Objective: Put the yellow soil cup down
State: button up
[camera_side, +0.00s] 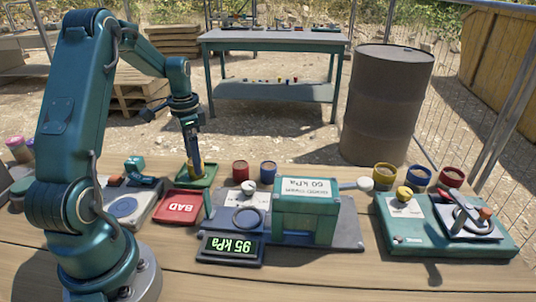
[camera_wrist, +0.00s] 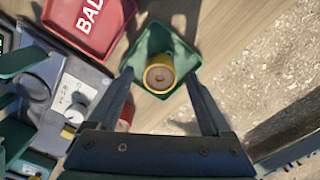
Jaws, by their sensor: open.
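The yellow soil cup (camera_wrist: 160,76) stands upright on the green tray (camera_wrist: 168,43), with its brown soil facing up in the wrist view. My gripper (camera_wrist: 160,80) is open, with one finger on each side of the cup and gaps showing between them and it. In the side view my gripper (camera_side: 193,152) points down over the green tray (camera_side: 209,180). The cup shows there only as a bit of yellow at the fingertips, mostly hidden.
A red tray marked BAD (camera_side: 180,207) lies beside the green one. A red cup (camera_side: 240,171) and a blue cup (camera_side: 267,172) stand to the right, behind a tester with a green box (camera_side: 306,215). Its display (camera_side: 231,246) reads 95 kPa. More cups stand further right.

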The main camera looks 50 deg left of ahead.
notch_tip(320, 180, up, 10)
jog(key=d+r+t, duration=0.1)
jog(key=d+r, duration=0.2)
jog(key=d, duration=0.5)
jog(key=s+d+n+t, duration=0.1)
jog(key=s+d, duration=0.3)
jog(key=d, duration=0.4)
jog(key=s+d+n+t, duration=0.1)
jog(key=s+d+t, duration=0.2)
jog(key=s+d, duration=0.2)
jog(key=shift+d+f+t, duration=0.3)
jog(key=shift+d+f, duration=0.1)
jog(key=shift+d, duration=0.95)
